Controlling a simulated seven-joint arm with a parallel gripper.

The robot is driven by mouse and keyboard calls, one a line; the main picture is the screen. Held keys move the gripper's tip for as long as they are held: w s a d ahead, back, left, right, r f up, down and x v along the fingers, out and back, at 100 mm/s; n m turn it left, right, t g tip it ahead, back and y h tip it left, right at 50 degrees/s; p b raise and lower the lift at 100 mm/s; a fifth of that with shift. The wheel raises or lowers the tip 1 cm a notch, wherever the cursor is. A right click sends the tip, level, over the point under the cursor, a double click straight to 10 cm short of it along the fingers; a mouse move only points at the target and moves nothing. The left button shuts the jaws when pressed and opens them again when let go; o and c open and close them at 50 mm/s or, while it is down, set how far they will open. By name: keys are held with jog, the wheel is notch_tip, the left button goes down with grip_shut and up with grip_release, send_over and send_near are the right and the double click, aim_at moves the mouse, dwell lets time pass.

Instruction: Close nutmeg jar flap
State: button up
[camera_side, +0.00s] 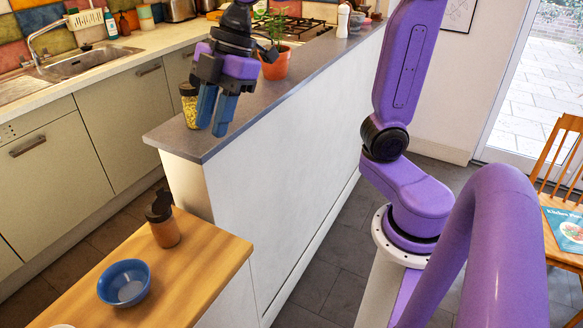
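A brown jar (166,234) with a black lid (157,211) stands upright on the wooden counter at the lower left; it looks like the nutmeg jar. A dark flap (163,196) appears to stand raised on its lid, though it is small in this view. My gripper (212,130) points down over the near end of the grey ledge, above and to the right of this jar in the picture and well apart from it. Its two blue fingers show only a narrow gap from this angle, and I see nothing held between them.
A blue bowl (124,284) sits on the wooden counter, left of and nearer than the brown jar. A jar with yellow contents (188,108) stands on the grey ledge (176,137), partly behind my fingers. A potted plant (275,64) stands farther along the ledge.

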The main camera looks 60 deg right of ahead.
jog(key=s+d+f+m+g+h, duration=0.1)
jog(key=s+d+f+m+h, duration=0.1)
jog(key=s+f, duration=0.7)
jog(key=shift+s+d+m+g, duration=0.3)
jog(key=shift+s+d+m, duration=0.45)
jog(key=shift+s, duration=0.85)
jog(key=shift+d, duration=0.15)
notch_tip(320, 180, up, 14)
jog(key=n+t+h, duration=0.1)
jog(key=n+h, duration=0.1)
jog(key=n, duration=0.2)
send_over(159, 189)
jog(key=s, duration=0.2)
jog(key=f, duration=0.5)
jog(key=w+f, duration=0.1)
jog(key=f, duration=1.1)
jog(key=shift+w+f, duration=0.1)
jog(key=shift+w, duration=0.3)
grip_shut()
